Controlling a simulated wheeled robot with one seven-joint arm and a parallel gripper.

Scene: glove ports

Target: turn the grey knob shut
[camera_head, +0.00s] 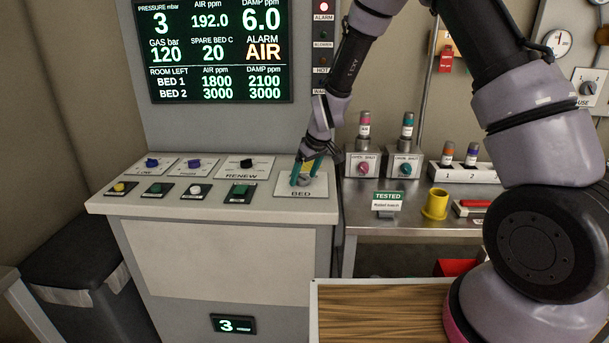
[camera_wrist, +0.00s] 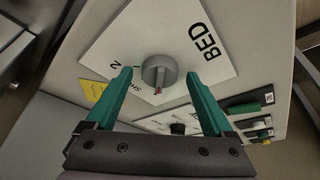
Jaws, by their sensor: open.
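The grey knob (camera_wrist: 160,71) sits on a white plate marked BED (camera_wrist: 205,42). In the wrist view it lies between and just beyond my gripper's two green fingers, with a gap on each side. Its red pointer mark faces the lower side of the picture, near partly hidden lettering that begins "SH". In the head view the knob (camera_head: 304,181) is at the right end of the sloping console top, partly covered by my fingers. My gripper (camera_head: 306,174) is open over it; it also shows in the wrist view (camera_wrist: 163,80). I cannot tell whether a finger touches the knob.
The console (camera_head: 135,207) carries other knobs and buttons left of the BED plate. A display (camera_head: 220,50) stands behind it. To the right, a steel bench holds a yellow cup (camera_head: 435,205) and several bottles on stands. A wooden top (camera_head: 380,312) lies in front.

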